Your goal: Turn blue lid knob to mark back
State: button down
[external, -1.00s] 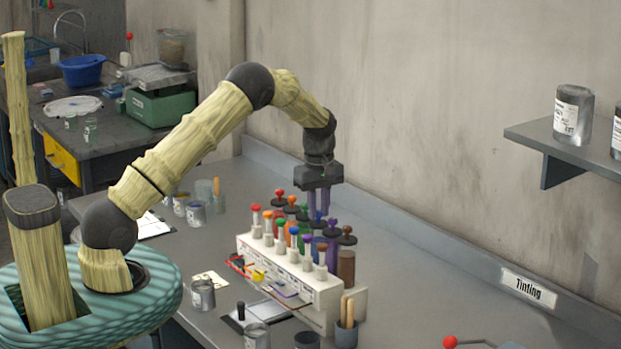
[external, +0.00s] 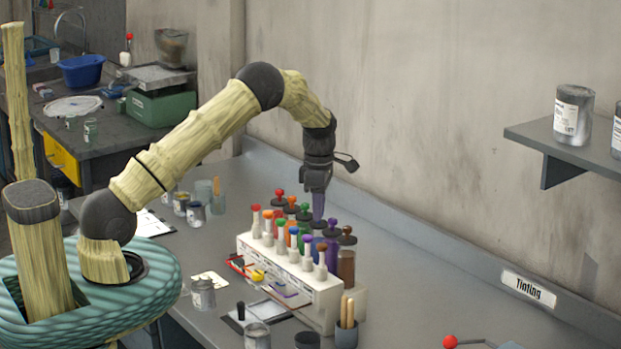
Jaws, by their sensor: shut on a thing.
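My gripper (external: 318,217) points straight down over the back row of the white colour dispenser rack (external: 322,294). The dark round lid (external: 319,225) of that canister shows just below the fingertips, between the green knob (external: 304,207) and the purple knob (external: 333,224). The mark on the lid is too small or hidden to make out.
Front plungers with coloured tops, such as the blue one (external: 293,230), stand close before the lids. The red knob (external: 279,192) and brown knob (external: 347,230) are in the same back row. A cup of sticks (external: 346,334) stands at the rack's right end.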

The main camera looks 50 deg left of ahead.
jog(key=shift+w+r+n, duration=0.1)
jog(key=shift+r+n, duration=0.05)
jog(key=shift+n, duration=0.25)
jog(key=c, duration=1.3)
grip_release()
notch_tip(320, 180, up, 17)
jog(key=b, duration=0.4)
jog(key=shift+r, duration=0.15)
